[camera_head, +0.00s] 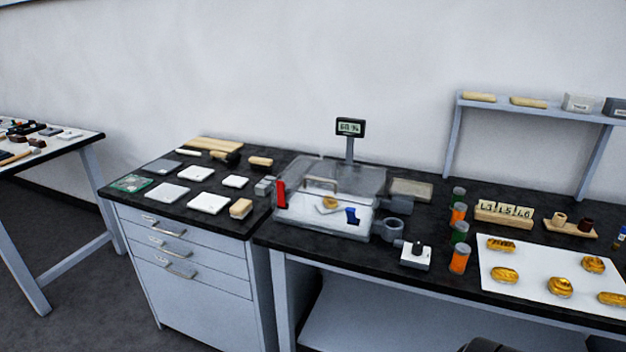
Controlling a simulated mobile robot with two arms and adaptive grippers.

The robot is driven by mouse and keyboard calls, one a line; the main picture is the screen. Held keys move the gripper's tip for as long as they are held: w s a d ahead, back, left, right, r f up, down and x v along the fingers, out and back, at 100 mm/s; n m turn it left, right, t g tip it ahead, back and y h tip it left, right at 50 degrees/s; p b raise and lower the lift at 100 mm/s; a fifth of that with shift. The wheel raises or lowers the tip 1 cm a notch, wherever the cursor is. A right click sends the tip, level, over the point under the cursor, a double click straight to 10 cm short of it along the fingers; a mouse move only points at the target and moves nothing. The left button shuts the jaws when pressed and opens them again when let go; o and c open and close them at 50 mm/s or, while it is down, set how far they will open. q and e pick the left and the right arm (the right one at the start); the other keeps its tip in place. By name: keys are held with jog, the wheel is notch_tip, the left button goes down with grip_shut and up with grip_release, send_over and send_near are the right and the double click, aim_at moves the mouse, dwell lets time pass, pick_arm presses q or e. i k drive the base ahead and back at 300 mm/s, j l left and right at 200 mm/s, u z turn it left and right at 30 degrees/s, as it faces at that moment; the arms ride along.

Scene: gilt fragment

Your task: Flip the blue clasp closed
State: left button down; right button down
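A clear box (318,222) stands on the black bench top near the middle of the view. The blue clasp (353,216) is on the right part of its front side. It is small here, and I cannot tell its exact angle. A red clasp (281,193) stands upright at the box's left side. A small gold-coloured piece (328,204) shows inside the box through the clear wall. Neither of my grippers is in view.
A display (350,127) on a post stands behind the box. A grey round fitting (393,229) and a white switch box (416,255) are to its right, then orange and green jars (459,258) and a white tray (520,292). White tiles (208,203) lie left.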

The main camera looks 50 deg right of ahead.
aim_at(350, 213)
jog(key=z, duration=1.7)
